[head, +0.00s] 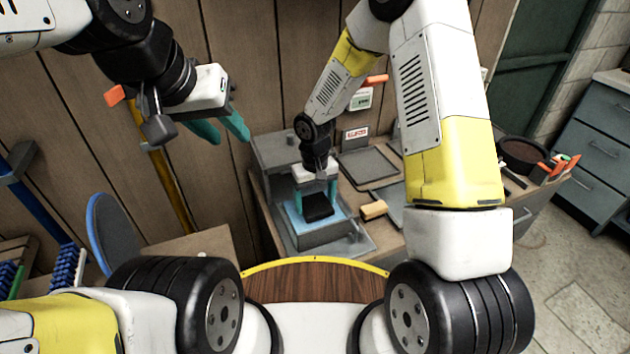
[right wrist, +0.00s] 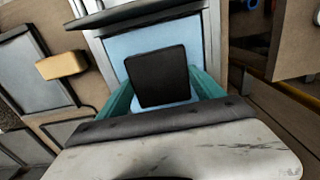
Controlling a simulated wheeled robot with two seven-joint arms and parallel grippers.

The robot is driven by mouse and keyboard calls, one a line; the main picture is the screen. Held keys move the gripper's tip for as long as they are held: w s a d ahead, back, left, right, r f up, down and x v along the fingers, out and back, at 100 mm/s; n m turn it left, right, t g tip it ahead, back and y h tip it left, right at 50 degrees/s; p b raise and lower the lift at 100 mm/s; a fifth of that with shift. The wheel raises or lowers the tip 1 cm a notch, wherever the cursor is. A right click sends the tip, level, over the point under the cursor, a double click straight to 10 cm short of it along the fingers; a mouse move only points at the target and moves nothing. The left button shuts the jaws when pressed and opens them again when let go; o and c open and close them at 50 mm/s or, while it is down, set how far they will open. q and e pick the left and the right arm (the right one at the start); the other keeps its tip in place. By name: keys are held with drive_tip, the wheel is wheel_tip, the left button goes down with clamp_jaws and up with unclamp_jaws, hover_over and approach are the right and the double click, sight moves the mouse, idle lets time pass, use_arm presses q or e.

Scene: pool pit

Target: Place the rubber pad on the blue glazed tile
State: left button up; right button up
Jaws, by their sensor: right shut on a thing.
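The rubber pad (head: 317,206) is a black square with rounded corners. It also shows in the right wrist view (right wrist: 158,75). My right gripper (head: 316,200) is shut on it, with one teal finger on each side. The blue glazed tile (head: 297,217) is light blue and sits on a grey block; it shows behind the pad in the right wrist view (right wrist: 125,43). The pad is over the tile and hides its middle. I cannot tell whether the pad touches it. My left gripper (head: 222,135) is empty, with its teal fingers apart, by the wooden wall.
A yellow sponge-like block (head: 374,209) lies on the bench right of the tile. A grey tray (head: 369,165) lies behind it. A sign (head: 355,134) stands at the back. A dark round pan (head: 523,154) is far right.

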drive_tip(key=shift+f, duration=0.35)
drive_tip(key=o, duration=1.6)
drive_tip(key=shift+f, duration=0.15)
wheel_tip(320, 180, up, 11)
wheel_tip(320, 180, up, 9)
drive_tip(key=m+t, duration=0.1)
hover_over(315, 204)
drive_tip(key=s+d, duration=0.2)
drive_tip(key=d, duration=0.2)
drive_tip(key=s+d+r+m+t, duration=0.1)
drive_tip(key=s+d+r, duration=0.2)
drive_tip(key=s+r, duration=0.2)
drive_tip(key=s+d+r+m+t+y, duration=0.1)
drive_tip(key=s+d+r+t, duration=0.1)
drive_tip(key=s+r, duration=0.3)
drive_tip(key=s+d+r+m+t+y, duration=0.1)
drive_tip(key=s+d+r+t, duration=0.1)
drive_tip(key=s+d+r, duration=0.2)
drive_tip(key=shift+s+d+r, duration=0.2)
drive_tip(key=shift+s+d, duration=0.1)
drive_tip(key=shift+s, duration=0.3)
drive_tip(key=shift+s+d+r, duration=0.2)
drive_tip(key=shift+s+d, duration=0.1)
drive_tip(key=shift+s, duration=0.25)
